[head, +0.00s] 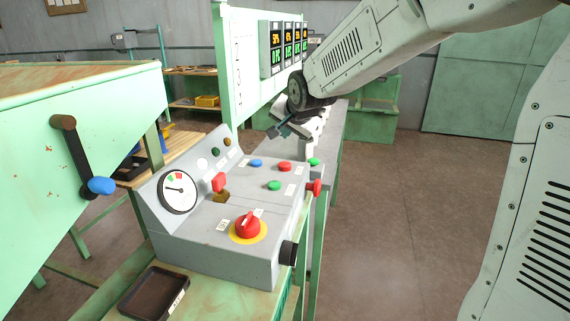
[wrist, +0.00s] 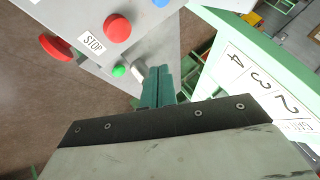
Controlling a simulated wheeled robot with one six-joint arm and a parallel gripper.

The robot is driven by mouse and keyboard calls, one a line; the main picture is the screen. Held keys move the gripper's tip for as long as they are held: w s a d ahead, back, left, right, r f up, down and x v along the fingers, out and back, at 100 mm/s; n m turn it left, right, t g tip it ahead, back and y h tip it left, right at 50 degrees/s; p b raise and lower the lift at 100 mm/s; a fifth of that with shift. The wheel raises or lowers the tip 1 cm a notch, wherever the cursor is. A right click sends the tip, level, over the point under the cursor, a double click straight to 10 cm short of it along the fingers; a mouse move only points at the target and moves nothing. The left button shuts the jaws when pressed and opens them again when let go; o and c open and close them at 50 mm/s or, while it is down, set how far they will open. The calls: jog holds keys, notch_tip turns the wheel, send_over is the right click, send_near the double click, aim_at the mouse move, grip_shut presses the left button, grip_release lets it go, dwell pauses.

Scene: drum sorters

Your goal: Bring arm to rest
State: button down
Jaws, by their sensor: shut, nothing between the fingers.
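My gripper (head: 283,130) is at the end of my white arm, above the back edge of the grey control box in the head view. In the wrist view its teal fingers (wrist: 158,86) are shut together with nothing between them. The gripper is apart from the buttons. The control box (head: 205,245) carries a round gauge, a red rotary knob (head: 248,226) on a yellow ring, and red, green and blue buttons. A red button (wrist: 117,28) and a STOP label show close by in the wrist view.
A green machine with a blue-handled crank (head: 101,185) stands at the left. A dark tray (head: 153,292) lies in front of the box. A green panel with digital displays (head: 283,45) rises behind it. The floor (head: 400,220) at the right is clear.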

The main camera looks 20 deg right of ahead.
jog(key=s+f+n+g, duration=0.1)
jog(key=s+f, duration=0.1)
jog(key=shift+s+d+f+n+g, duration=0.15)
jog(key=shift+s+f+n+g, duration=0.15)
jog(key=shift+f+n+g, duration=0.1)
jog(key=s+d+n+g, duration=0.1)
jog(key=s+n+g, duration=0.2)
jog(key=s, duration=1.6)
jog(key=s+d+n+g, duration=0.2)
jog(key=s+n+g, duration=0.1)
jog(key=s, duration=1.6)
jog(key=shift+r+n, duration=0.25)
jog(key=shift+n, duration=0.15)
jog(key=shift+s, duration=0.1)
